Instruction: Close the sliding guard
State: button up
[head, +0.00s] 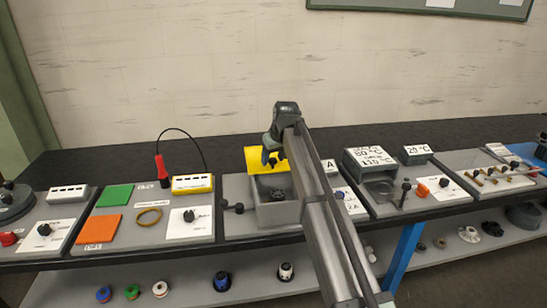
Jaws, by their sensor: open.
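A yellow panel (257,155), which looks like the sliding guard, stands at the back of a grey open-topped box (271,216) on the bench. The box is uncovered, and a dark round part (278,194) shows inside it. My gripper (270,158) is in front of the yellow panel, above the back of the box. Its jaws are small and dark here and look open and empty. I cannot tell whether they touch the panel. My arm hides the right side of the panel and part of the box's right side.
A dark knobbed part (233,207) sits left of the box. A yellow meter (192,184) with a red probe (162,170) stands farther left. A grey unit with temperature labels (371,165) is to the right. A lower shelf (190,287) holds several small wheels.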

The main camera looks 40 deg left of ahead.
jog(key=shift+c, duration=0.3)
grip_shut()
dwell(0.3)
